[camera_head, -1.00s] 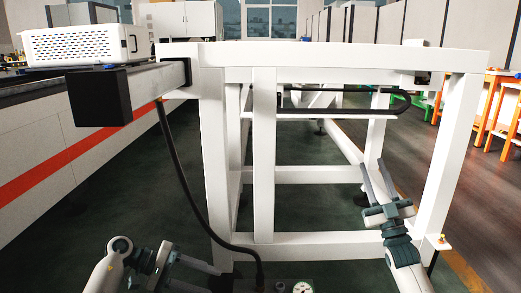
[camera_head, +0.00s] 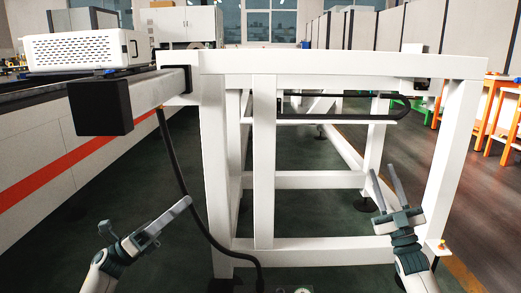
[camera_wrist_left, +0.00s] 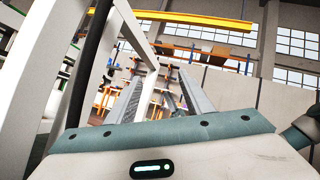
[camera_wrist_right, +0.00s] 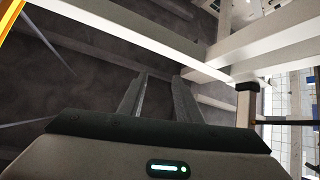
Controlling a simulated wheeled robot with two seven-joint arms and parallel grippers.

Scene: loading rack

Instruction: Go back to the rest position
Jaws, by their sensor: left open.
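My left gripper (camera_head: 186,204) is at the lower left in the head view, in front of the white rack's left legs. In the left wrist view its two fingers (camera_wrist_left: 162,92) stand apart with nothing between them. My right gripper (camera_head: 383,170) is at the lower right in the head view, pointing up in front of the rack's lower right part. Its fingers are apart and empty; they also show in the right wrist view (camera_wrist_right: 160,85). Neither gripper visibly holds anything.
The white rack frame (camera_head: 330,62) fills the middle. A black cable (camera_head: 182,185) hangs at its left. A bench (camera_head: 40,150) with a white perforated box (camera_head: 75,50) stands left. Orange stools (camera_head: 500,105) stand at the right. Dark floor is open beyond the rack.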

